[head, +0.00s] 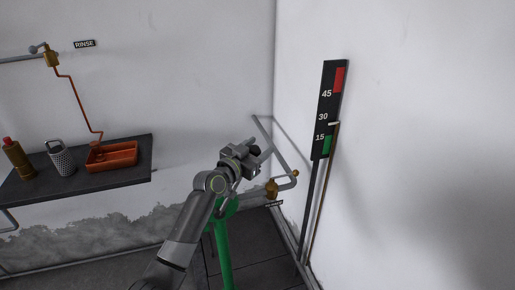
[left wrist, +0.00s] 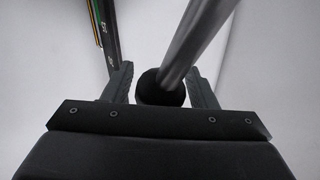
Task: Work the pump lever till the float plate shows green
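My left gripper (head: 254,154) is at the pump in the head view, above the green pump post (head: 224,248). In the left wrist view, a grey rod, which looks like the pump lever (left wrist: 193,42), ends in a black grip (left wrist: 161,88) between the fingers. The fingers stand either side of the grip, with a narrow gap, so the gripper looks open around it. The black float plate (head: 325,108) on the right wall has a red band on top and a green band at the bottom. Its pale pointer (head: 334,124) sits between 30 and 15, just above green. My right gripper is out of view.
A dark shelf (head: 130,178) at left carries a brown bottle (head: 17,158), a grater-like metal can (head: 61,158) and an orange tray (head: 124,154). A brass tap (head: 272,187) and pipes stand in the corner behind the gripper. A RINSE sign (head: 84,44) hangs on the wall.

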